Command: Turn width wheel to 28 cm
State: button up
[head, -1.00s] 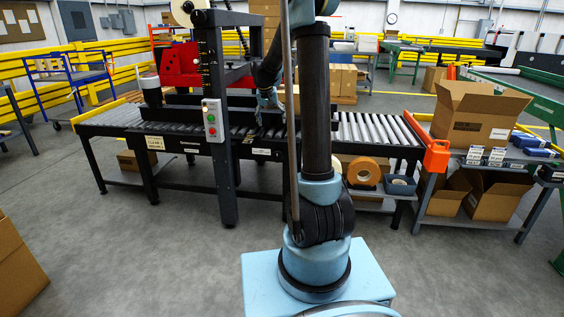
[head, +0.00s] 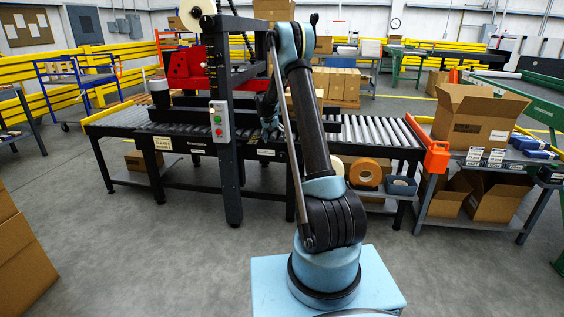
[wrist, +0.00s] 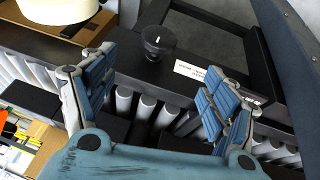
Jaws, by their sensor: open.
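A black round wheel (wrist: 158,42) with a white pointer mark sits on the dark rail of the machine in the wrist view. A white label (wrist: 197,74) lies beside it, its print too small to read. I take it for the width wheel; no 28 cm reading is legible. My gripper (wrist: 150,88) is open and empty, its blue-padded fingers apart, with the wheel beyond the fingertips and touching neither. In the head view my gripper (head: 271,128) is low over the front side of the roller conveyor (head: 365,130); the wheel is hidden or too small there.
A dark upright post with a green and red button box (head: 219,121) stands left of my arm. An orange guard (head: 436,158) and an open carton (head: 477,118) are at the right. Tape rolls (head: 366,172) sit beneath the conveyor. The front floor is clear.

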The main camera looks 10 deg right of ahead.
aim_at(282, 158)
jog(key=x, duration=1.7)
jog(key=shift+d, duration=0.2)
jog(key=shift+c, duration=0.5)
jog(key=c, duration=1)
